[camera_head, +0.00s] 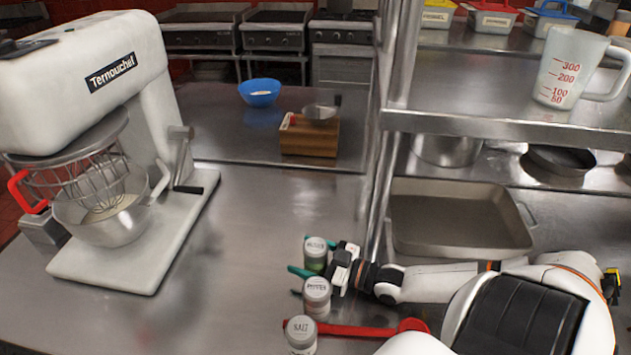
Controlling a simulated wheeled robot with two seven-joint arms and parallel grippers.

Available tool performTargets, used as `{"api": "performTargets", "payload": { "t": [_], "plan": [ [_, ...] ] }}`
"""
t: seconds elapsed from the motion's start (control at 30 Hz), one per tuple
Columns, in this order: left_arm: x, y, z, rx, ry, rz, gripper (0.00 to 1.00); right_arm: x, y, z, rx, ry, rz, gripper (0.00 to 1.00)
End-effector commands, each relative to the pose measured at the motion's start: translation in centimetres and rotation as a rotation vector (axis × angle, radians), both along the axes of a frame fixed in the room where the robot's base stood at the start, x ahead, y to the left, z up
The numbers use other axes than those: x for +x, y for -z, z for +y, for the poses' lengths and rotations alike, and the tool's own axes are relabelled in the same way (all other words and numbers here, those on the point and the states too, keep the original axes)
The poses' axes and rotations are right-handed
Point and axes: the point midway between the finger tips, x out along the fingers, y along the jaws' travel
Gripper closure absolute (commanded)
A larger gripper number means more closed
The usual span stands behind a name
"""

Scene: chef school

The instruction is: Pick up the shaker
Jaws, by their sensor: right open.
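Three shakers with pale lids stand in a row on the steel counter, left of my right arm. My left gripper is not in view.
A red spoon-like utensil (375,329) lies by the pepper and salt shakers. A stand mixer (100,75) stands at left. A shelf post (381,190) rises close behind my right gripper, with a baking pan (460,240) right of it. The counter's middle is clear.

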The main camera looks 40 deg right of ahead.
Motion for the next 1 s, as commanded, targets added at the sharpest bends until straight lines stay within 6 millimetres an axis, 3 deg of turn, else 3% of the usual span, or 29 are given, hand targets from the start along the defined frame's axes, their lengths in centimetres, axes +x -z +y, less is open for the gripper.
{"api": "performTargets", "payload": {
  "t": [0.07,0.4,0.67,0.77,1.0],
  "plan": [
    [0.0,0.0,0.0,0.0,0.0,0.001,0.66,0.0,0.0,0.0,0.0,0.0,0.0,0.25],
    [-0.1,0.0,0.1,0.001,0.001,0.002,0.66,0.0,0.0,0.0,0.0,0.0,-0.001,0.78],
    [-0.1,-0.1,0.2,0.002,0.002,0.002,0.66,0.0,-0.4,0.0,0.001,0.0,-0.003,0.78],
    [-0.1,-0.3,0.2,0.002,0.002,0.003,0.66,-0.1,-1.6,0.0,0.0,-0.001,-0.003,0.78],
    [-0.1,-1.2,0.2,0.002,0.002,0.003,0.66,-0.1,-6.5,0.0,0.0,-0.001,-0.002,0.78]
  ]
}}
